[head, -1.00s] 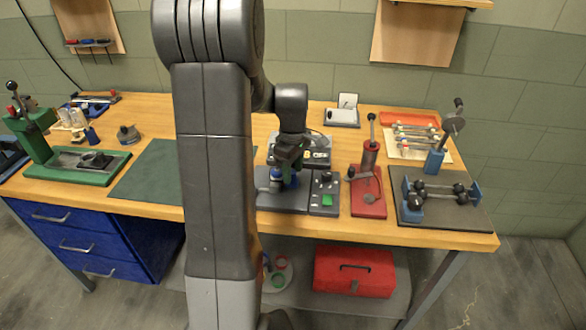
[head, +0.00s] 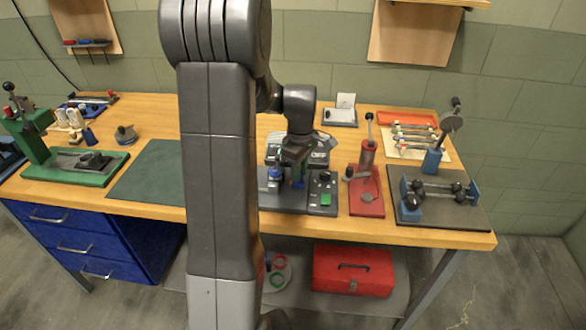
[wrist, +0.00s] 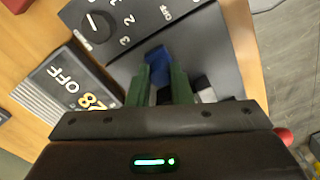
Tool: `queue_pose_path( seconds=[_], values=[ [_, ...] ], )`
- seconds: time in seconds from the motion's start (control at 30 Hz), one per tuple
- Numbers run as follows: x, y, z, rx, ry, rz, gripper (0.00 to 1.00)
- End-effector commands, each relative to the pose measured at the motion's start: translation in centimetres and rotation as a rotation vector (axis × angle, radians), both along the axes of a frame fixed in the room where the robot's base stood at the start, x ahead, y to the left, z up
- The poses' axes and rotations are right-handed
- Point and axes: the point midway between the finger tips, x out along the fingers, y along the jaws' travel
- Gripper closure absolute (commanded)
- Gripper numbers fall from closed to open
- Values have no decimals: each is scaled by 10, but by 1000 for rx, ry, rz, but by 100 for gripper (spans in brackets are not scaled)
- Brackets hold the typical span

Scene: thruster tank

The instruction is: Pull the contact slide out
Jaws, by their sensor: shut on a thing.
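My gripper (wrist: 160,78) has its two green fingers shut on a blue piece (wrist: 156,55), which I take to be the contact slide's grip. In the head view my gripper (head: 297,163) points down over the grey tester base (head: 290,204), with the blue piece (head: 299,183) just below it. The fingers hide much of the piece, and I cannot tell how far the slide is out. Dark, white and light grey parts show beside the right finger in the wrist view.
A green mat (head: 150,170) lies clear at left.

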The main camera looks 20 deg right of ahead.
Motion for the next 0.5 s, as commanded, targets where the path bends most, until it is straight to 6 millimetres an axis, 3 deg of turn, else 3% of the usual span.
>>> queue_pose_path(
  seconds=[0.17,0.2,0.3,0.5],
  values=[
    [-1,-3,1,-7,1,1,100],
    [-1,-3,1,-7,1,1,79],
    [-1,-2,1,-7,1,1,60],
    [-1,-2,1,-5,2,1,59]
  ],
)
